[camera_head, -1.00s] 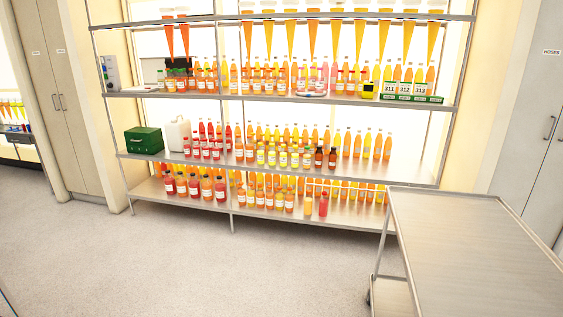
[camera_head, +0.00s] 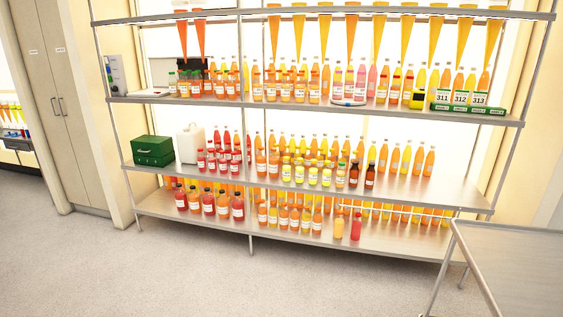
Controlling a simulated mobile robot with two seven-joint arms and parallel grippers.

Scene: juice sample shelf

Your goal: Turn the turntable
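What looks like the turntable (camera_head: 347,103) is a low, pale round disc on the upper shelf, right of its middle. Bottles with pink and orange juice (camera_head: 349,84) stand on or just behind it, and I cannot tell exactly which. They hide most of its top, so mainly the front rim shows. Neither of my grippers is in view.
A metal shelf rack (camera_head: 430,190) holds rows of juice bottles. A yellow device (camera_head: 418,97) and number cards (camera_head: 461,98) stand right of the disc. A steel cart (camera_head: 510,265) is at the lower right. The floor (camera_head: 170,275) in front is clear.

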